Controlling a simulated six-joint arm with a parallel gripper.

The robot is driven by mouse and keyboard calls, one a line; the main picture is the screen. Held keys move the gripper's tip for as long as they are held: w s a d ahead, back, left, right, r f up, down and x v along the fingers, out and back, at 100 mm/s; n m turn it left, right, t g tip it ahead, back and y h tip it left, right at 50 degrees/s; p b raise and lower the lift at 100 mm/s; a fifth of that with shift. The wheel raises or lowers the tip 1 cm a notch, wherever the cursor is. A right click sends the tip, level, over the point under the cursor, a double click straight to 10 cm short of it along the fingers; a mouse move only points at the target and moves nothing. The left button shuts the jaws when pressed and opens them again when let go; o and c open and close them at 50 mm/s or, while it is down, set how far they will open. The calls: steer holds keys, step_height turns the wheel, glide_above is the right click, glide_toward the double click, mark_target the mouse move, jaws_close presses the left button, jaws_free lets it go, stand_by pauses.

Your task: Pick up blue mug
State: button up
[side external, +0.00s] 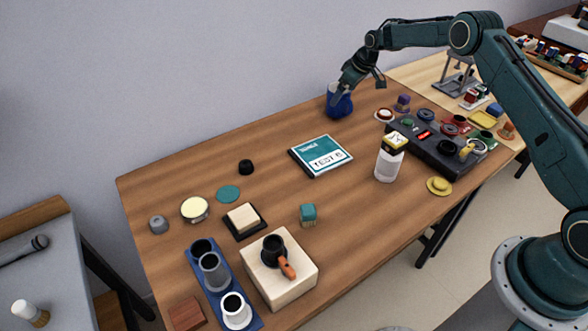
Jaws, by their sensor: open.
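The blue mug (340,105) stands on the wooden table near its back edge, right of the picture's middle. My gripper (348,92) is open and reaches down over the mug's rim from above. Its fingers overlap the upper part of the mug in this view. I cannot tell whether a finger is inside the mug or whether either one touches it. The mug's handle cannot be made out, and part of its rim is hidden behind the gripper.
To the right are a dark console (430,150) with several colored pieces and a yellow-topped bottle (390,160). A teal-and-white box (321,156) lies in front of the mug. A wooden block (290,285) and a blue tray (228,268) with cups stand front left. The table left of the mug is clear.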

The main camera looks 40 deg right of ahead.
steer(key=shift+x, duration=1.95)
steer(key=shift+c, duration=0.3)
steer(key=shift+r, duration=0.1)
steer(key=c, duration=1.2)
steer(key=shift+w, duration=0.1)
step_height(320, 180, up, 20)
steer(key=shift+f, duration=0.1)
